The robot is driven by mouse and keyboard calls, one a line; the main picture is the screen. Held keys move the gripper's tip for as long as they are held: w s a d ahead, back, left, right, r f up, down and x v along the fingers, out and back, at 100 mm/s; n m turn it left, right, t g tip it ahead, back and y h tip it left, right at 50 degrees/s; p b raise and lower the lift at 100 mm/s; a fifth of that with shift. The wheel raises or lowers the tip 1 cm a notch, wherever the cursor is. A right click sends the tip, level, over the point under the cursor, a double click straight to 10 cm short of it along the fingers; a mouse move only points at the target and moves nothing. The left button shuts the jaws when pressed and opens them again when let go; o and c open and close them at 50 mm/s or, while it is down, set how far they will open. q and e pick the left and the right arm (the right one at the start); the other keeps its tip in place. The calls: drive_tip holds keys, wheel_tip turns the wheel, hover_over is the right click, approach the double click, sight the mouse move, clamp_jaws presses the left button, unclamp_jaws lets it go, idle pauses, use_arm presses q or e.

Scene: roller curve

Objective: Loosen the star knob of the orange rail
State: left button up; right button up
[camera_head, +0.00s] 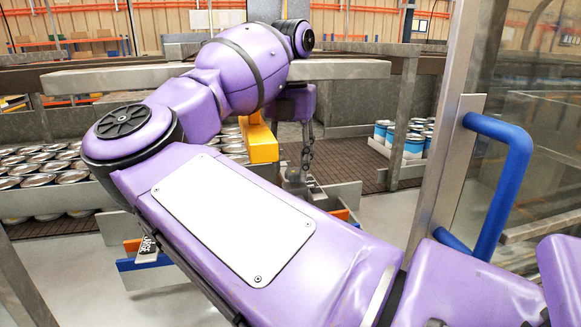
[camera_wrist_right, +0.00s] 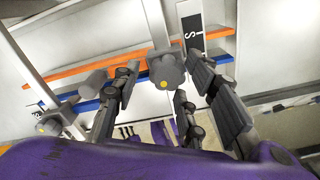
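The orange rail (camera_wrist_right: 120,64) runs across the upper part of the right wrist view; a short piece of an orange rail (camera_head: 340,214) shows beyond my arm in the head view. A grey knob (camera_wrist_right: 165,73) with a yellow centre stands in front of the orange and blue rails. My right gripper (camera_wrist_right: 163,64) is open, with fingers on the left and right of this knob and a gap to each. In the head view my right gripper (camera_head: 302,165) is small and partly hidden by my purple arm. My left gripper is not in view.
A blue rail (camera_wrist_right: 90,104) runs alongside the orange one. A second grey knob with a yellow centre (camera_wrist_right: 48,125) is at the lower left. A black-and-white label plate (camera_wrist_right: 190,30) crosses the rails. Round tins (camera_head: 40,165) and blue-white cans (camera_head: 413,143) stand behind; a blue handle (camera_head: 507,170) is at right.

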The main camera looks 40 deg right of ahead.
sight(291, 170)
wheel_tip(291, 170, up, 11)
drive_tip(key=shift+f, duration=0.2)
drive_tip(key=shift+f, duration=0.1)
idle(0.5)
